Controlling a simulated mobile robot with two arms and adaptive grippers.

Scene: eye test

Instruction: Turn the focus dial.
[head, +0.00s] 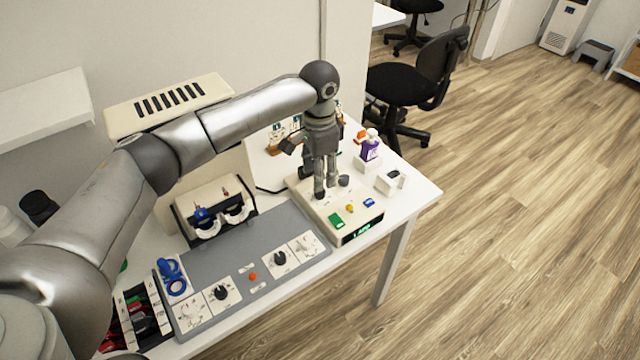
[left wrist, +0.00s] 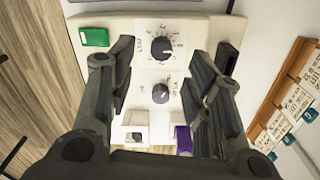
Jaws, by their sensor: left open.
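A cream device (head: 310,205) stands at the right end of the white table, with green (head: 336,220), yellow (head: 350,208) and blue (head: 369,202) buttons. In the left wrist view its top carries a larger black dial (left wrist: 161,48) with a printed scale and a smaller dark knob (left wrist: 160,93). I cannot read which is the focus dial. My left gripper (head: 331,187) points down over this device, open and empty. In the left wrist view its fingers (left wrist: 161,58) stand apart on either side of the dials. In the head view the gripper hides both dials. My right gripper is not in view.
A grey panel (head: 215,262) with several dials lies left of the device. Small charts stand behind. A tray (head: 150,290) of coloured items is at front left.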

